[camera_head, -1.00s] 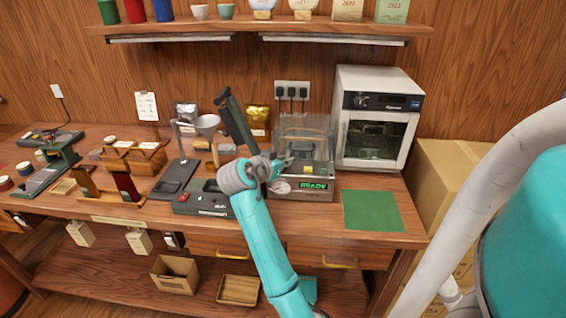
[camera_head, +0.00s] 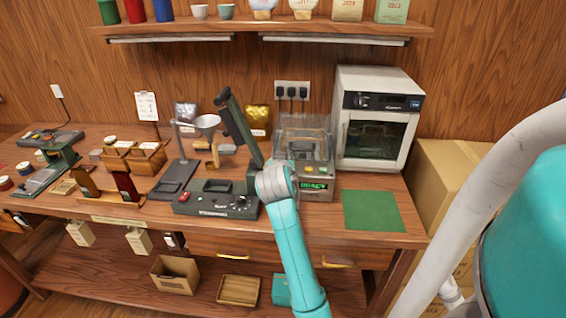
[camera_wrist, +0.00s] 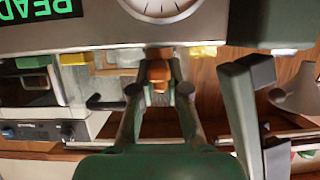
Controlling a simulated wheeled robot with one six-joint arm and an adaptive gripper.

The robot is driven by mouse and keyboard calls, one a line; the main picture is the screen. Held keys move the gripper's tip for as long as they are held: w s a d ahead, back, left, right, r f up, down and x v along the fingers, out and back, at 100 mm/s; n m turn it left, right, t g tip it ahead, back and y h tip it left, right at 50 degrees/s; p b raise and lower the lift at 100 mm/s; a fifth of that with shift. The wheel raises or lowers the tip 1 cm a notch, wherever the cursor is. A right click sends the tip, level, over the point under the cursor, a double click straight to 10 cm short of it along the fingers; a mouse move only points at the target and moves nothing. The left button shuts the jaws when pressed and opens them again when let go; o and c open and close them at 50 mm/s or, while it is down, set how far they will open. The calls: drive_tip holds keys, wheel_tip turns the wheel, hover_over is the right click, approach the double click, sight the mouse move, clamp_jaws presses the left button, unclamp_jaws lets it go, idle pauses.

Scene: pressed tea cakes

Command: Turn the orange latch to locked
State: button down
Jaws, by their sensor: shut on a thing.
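The orange latch (camera_wrist: 158,75) shows in the wrist view, below the round dial on the front of the machine with the green READY display (camera_wrist: 30,8). My gripper (camera_wrist: 159,88) has its two dark fingers shut on the latch, one on each side. In the head view the machine (camera_head: 318,196) stands on the bench with its clear cover (camera_head: 305,125) on top. There my own arm hides the latch, the dial and my fingers. The picture does not let me read the latch's locked or unlocked marks.
A dark press with a raised lever (camera_head: 236,118) stands just left of the machine. A white oven (camera_head: 376,125) is close on the right. A green mat (camera_head: 372,211) lies bare at the bench's right front. A funnel on a stand (camera_head: 207,124) is further left.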

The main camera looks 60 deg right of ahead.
drive_tip(key=c, duration=1.2)
unclamp_jaws()
drive_tip(key=v, duration=1.2)
